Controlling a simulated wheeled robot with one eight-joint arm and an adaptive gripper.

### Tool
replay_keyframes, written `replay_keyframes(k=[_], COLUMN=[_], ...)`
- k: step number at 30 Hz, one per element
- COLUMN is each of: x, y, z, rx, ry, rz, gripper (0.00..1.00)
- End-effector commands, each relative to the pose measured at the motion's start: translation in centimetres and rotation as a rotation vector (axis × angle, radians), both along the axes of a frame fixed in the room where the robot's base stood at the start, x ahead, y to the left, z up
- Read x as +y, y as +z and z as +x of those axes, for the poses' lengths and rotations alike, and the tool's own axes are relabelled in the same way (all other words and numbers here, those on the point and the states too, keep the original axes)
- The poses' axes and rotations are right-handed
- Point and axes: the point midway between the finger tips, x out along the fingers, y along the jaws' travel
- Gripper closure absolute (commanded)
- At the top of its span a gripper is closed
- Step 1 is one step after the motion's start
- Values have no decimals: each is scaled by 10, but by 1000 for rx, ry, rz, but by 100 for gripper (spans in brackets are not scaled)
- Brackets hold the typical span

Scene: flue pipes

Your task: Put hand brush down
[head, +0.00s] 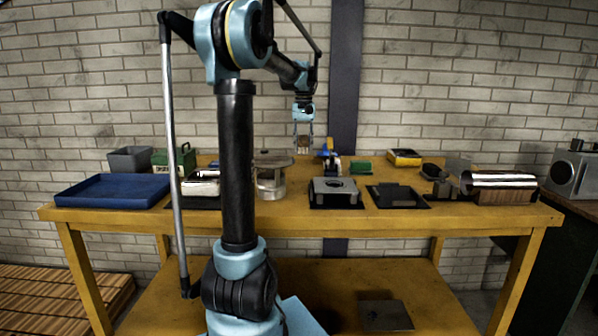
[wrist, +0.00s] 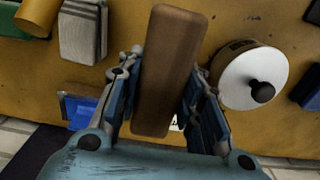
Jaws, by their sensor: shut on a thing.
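The hand brush shows as a long brown wooden block (wrist: 168,75) in the wrist view, lengthwise between the fingers. My gripper (wrist: 166,85) is shut on it, with one finger on each long side. In the head view my gripper (head: 303,142) hangs pointing down over the back part of the yellow table (head: 455,222), with the brown brush (head: 303,143) small between its fingers. The brush appears above the tabletop; the exact gap cannot be told. Its underside and any bristles are hidden.
A lidded metal pot (head: 271,180) stands close by on the left; its white lid (wrist: 252,77) is beside the brush in the wrist view. A blue-and-yellow tool (head: 328,150) and a green box (head: 361,168) are to the right. A metal block on a black mat (head: 335,190) lies in front.

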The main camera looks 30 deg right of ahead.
Motion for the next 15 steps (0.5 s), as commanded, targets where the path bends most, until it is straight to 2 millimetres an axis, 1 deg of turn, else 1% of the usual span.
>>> replay_keyframes(k=[1,3,6,9,15], x=[1,2,4,5,7], y=[-9,-21,-36,-45,-57], z=[1,2,3,4,4], rx=[0,0,0,0,0], ry=[2,4,7,9,11], rz=[0,0,0,0,0], gripper=[96,96,96,96,96])
